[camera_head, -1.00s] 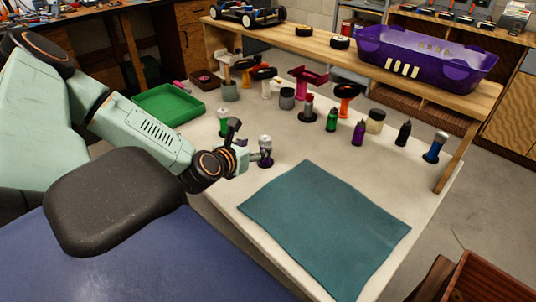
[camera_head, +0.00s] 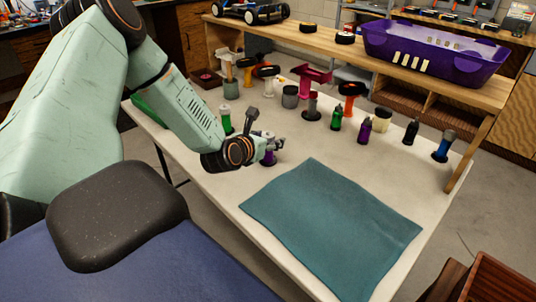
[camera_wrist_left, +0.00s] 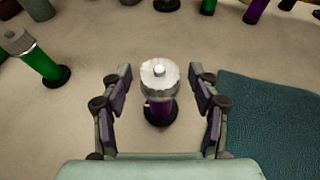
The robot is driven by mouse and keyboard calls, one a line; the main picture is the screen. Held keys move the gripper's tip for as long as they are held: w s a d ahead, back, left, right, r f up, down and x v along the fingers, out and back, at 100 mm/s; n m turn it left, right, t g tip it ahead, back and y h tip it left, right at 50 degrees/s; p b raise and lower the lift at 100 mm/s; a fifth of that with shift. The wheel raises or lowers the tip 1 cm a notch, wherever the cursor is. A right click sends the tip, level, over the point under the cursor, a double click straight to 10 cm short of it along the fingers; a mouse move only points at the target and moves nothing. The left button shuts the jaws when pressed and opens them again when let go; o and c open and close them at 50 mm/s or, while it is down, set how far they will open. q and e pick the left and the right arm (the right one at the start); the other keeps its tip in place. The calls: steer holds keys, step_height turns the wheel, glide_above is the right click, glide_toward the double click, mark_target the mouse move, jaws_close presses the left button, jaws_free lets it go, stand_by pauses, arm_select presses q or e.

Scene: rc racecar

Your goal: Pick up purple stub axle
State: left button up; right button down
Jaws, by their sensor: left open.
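The purple stub axle (camera_wrist_left: 160,92), with a silver top and a purple lower part, stands upright on a dark round base on the pale table (camera_head: 215,185). In the head view its purple part (camera_head: 269,157) shows just beyond my left gripper (camera_head: 262,142), which partly hides it. In the left wrist view my left gripper (camera_wrist_left: 160,98) is open, with one finger on each side of the axle and a gap on both sides. My right gripper is not in view.
A teal mat (camera_head: 330,225) lies close to the right of the axle. A similar green piece with a silver top (camera_wrist_left: 40,58) stands to the left in the wrist view. Small bottles, including a green bottle (camera_head: 336,118), stand farther back. A purple tray (camera_head: 435,55) sits on the raised shelf.

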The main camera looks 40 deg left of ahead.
arm_select(q)
steer(key=shift+s+d+r, duration=0.1)
steer(key=shift+r, duration=0.05)
steer(key=shift+f, duration=0.2)
steer(key=c, duration=0.4)
steer(key=shift+r, duration=0.15)
steer(key=c, duration=0.5)
jaws_close()
